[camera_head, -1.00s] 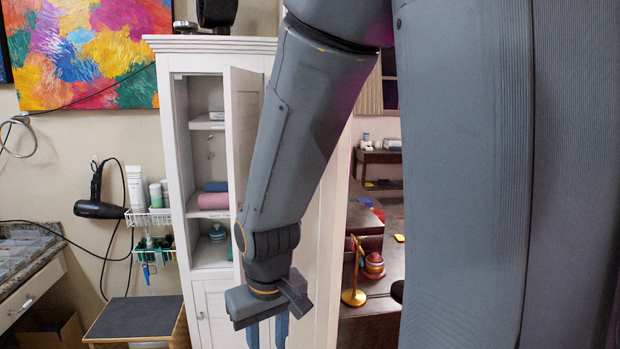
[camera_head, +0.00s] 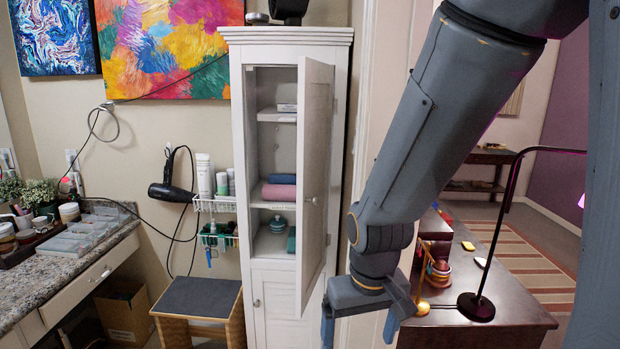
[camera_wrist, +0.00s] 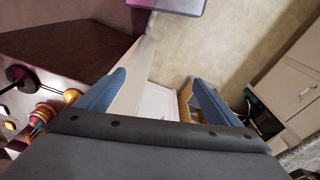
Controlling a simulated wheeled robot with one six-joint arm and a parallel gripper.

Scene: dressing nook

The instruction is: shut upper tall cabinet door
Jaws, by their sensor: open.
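The tall white cabinet (camera_head: 245,180) stands against the wall in the head view. Its upper door (camera_head: 315,170) is hinged on the right and swung open towards me. A small round knob (camera_head: 311,201) sits on the door's front face. My gripper (camera_head: 357,330) is to the right of the door, lower than the knob, and apart from it. Its two blue fingers are spread and empty. They also show in the wrist view (camera_wrist: 155,92), with floor and furniture beyond them. The lower cabinet door (camera_head: 275,308) looks closed.
Inside the cabinet are folded towels (camera_head: 280,191) and a teal jar (camera_head: 278,224). A dark-topped stool (camera_head: 198,297) stands at front left. A dark table (camera_head: 500,300) with a lamp (camera_head: 476,306) is at right. A hair dryer (camera_head: 172,192) and wire baskets hang on the wall.

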